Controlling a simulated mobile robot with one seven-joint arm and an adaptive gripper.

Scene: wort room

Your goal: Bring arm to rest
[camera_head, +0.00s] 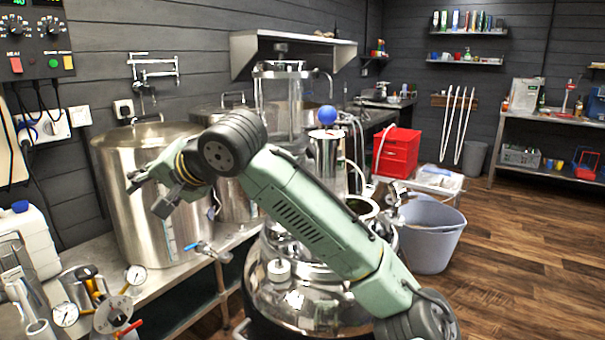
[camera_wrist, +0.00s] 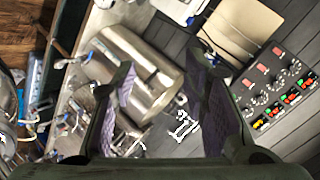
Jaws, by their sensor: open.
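My arm reaches up from the lower right of the head view and bends over at its elbow, left of the middle. My gripper (camera_head: 146,192) hangs at its left end, in front of a large lidded steel pot (camera_head: 140,228). In the wrist view my gripper (camera_wrist: 165,62) shows two dark fingers spread wide, with nothing between them. The steel pot (camera_wrist: 148,72) lies beyond the fingers there, tilted in the picture. I cannot tell the exact gap between the fingers and the pot.
A control panel (camera_head: 38,45) is on the left wall. Gauges (camera_head: 112,314) stand at lower left. A shiny steel vessel (camera_head: 300,300) stands under my arm. A grey bucket (camera_head: 432,238) and red drawers (camera_head: 398,153) are to the right. Open wooden floor (camera_head: 510,265) lies at right.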

